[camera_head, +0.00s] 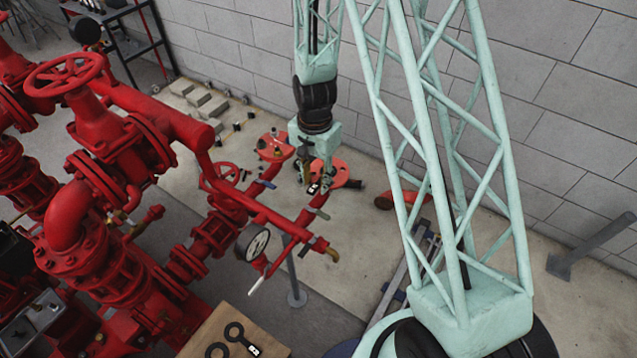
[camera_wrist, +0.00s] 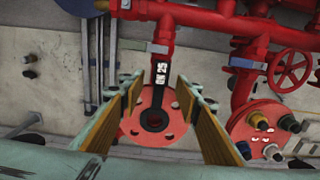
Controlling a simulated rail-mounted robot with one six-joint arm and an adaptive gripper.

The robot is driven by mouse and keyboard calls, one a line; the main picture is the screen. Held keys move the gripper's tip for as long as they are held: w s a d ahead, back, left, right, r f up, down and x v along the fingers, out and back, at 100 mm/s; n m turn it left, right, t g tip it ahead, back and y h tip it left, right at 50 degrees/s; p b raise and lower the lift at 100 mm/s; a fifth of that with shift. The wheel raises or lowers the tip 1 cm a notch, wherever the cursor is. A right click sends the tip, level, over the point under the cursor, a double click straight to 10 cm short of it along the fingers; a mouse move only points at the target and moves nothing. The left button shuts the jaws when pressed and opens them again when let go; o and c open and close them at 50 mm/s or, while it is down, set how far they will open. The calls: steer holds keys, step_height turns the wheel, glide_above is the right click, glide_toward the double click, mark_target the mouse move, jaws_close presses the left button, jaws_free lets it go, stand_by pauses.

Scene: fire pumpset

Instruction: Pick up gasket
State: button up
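A black gasket (camera_wrist: 155,101) with a ring and a flat tab marked "DN 25" shows in the wrist view, in front of a round red flange (camera_wrist: 174,128). I cannot tell whether it touches the flange. My gripper (camera_wrist: 158,95) is open, with one finger on each side of the gasket and visible gaps between. In the head view my gripper (camera_head: 306,172) hangs by the red flange (camera_head: 340,176), and the gasket there is small and partly hidden. Other black ring gaskets (camera_head: 236,332) lie on a wooden board at the bottom.
Red pipework with a gauge (camera_head: 253,242) and valves fills the left. Beside the flange is another red disc (camera_wrist: 264,131) carrying small fittings, with a red handwheel (camera_wrist: 290,70) above it. A grey block wall (camera_head: 560,90) stands behind. Open floor (camera_head: 345,270) lies in front.

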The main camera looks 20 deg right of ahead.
mark_target(316, 186)
steer(key=c, duration=1)
steer(key=shift+o, duration=0.2)
steer(key=shift+r, duration=0.2)
steer(key=shift+r, duration=1.45)
steer(key=shift+s+r, duration=0.15)
steer(key=shift+s, duration=0.1)
steer(key=s+d+r+b, duration=0.1)
steer(key=s+d+b, duration=0.1)
steer(key=s, duration=1)
steer(key=shift+s+b, duration=0.4)
steer(key=shift+b, duration=0.05)
steer(key=b, duration=0.2)
steer(key=s+b, duration=0.1)
steer(key=b, duration=0.1)
steer(key=shift+d, duration=0.2)
steer(key=shift+s+b, duration=0.15)
steer(key=shift+b, duration=0.7)
